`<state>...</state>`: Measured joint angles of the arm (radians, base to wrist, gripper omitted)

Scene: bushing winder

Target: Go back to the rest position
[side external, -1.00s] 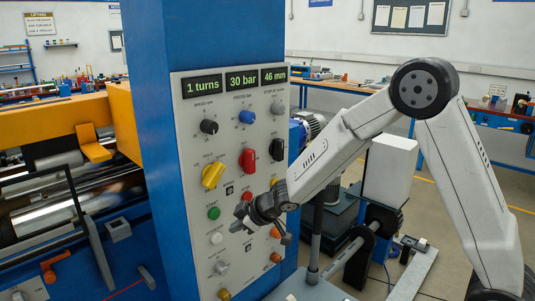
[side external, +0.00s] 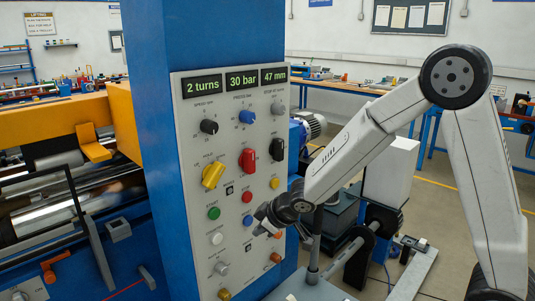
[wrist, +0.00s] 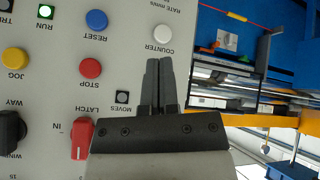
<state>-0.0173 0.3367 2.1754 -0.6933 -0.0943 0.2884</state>
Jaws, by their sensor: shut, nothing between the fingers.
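My gripper (side external: 262,222) is shut and empty, just in front of the lower part of the grey control panel (side external: 188,140). In the wrist view its two dark fingers (wrist: 160,64) lie together, with the white COUNTER button (wrist: 163,38) just past their tips. The wrist view also shows the blue RESET button (wrist: 96,20), the red STOP button (wrist: 90,68) and the yellow JOG button (wrist: 14,58). I cannot tell the exact gap to the panel.
The panel is on a blue column (side external: 215,35). Knobs stick out of it, including a yellow one (side external: 212,175) and a red one (side external: 247,159). The winder rollers (side external: 45,220) are at left. A white box (side external: 392,170) stands behind my arm. Open floor shows at right.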

